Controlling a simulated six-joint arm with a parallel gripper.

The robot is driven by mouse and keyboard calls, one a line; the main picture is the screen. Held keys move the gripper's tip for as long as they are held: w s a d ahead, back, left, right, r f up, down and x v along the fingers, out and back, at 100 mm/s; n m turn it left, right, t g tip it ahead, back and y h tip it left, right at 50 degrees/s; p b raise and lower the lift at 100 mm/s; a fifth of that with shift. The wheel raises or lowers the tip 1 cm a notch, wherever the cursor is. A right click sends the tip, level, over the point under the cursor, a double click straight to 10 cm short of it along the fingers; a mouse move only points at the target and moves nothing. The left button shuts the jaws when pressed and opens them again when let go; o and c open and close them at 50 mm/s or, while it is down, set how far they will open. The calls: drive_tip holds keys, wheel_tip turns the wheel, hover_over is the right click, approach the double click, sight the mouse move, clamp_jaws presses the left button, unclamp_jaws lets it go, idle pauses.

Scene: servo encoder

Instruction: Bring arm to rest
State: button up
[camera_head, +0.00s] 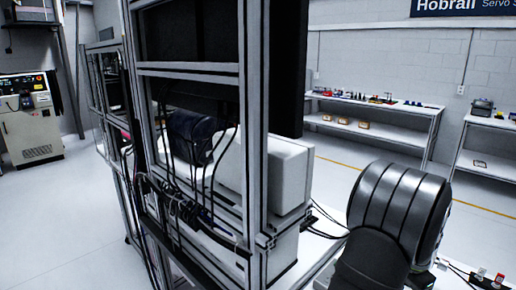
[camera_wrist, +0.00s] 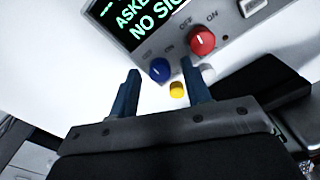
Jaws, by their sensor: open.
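Beyond the fingertips is a grey control panel with a dark screen (camera_wrist: 140,18) showing green text, partly cut off. A red knob (camera_wrist: 201,41) and a blue knob (camera_wrist: 160,69) sit on the panel's lower edge. A small yellow button or cap (camera_wrist: 177,89) shows between the fingers. In the head view my dark arm fills the lower right, and my gripper is hidden there.
A metal-framed rack (camera_head: 250,130) with many hanging cables stands left of my arm. White shelves (camera_head: 380,139) with small parts line the back wall. A control cabinet (camera_head: 32,130) stands at the far left. The floor between is clear. A dark block (camera_wrist: 262,88) lies right of the fingers.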

drive_tip(key=m, duration=0.4)
drive_tip(key=shift+r+m, duration=0.2)
drive_tip(key=shift+m, duration=0.2)
drive_tip(key=shift+r, duration=0.75)
drive_tip(key=shift+o, duration=0.3)
drive_tip(key=o, duration=1.1)
drive_tip(key=shift+c, duration=0.2)
drive_tip(key=shift+o, duration=0.6)
drive_tip(key=shift+w+r, duration=0.25)
drive_tip(key=w+a+r+m+t+h, duration=0.15)
drive_tip(key=w+r+m, duration=0.25)
drive_tip(key=w+r, duration=0.6)
drive_tip(key=w+a+r+m+h, duration=0.25)
drive_tip(key=w+r+m, duration=0.3)
drive_tip(key=r, duration=0.85)
drive_tip(key=d+x, duration=0.1)
drive_tip(key=x, duration=0.9)
drive_tip(key=shift+w+r+n, duration=0.15)
drive_tip(key=shift+w+n, duration=0.05)
drive_tip(key=shift+n, duration=0.25)
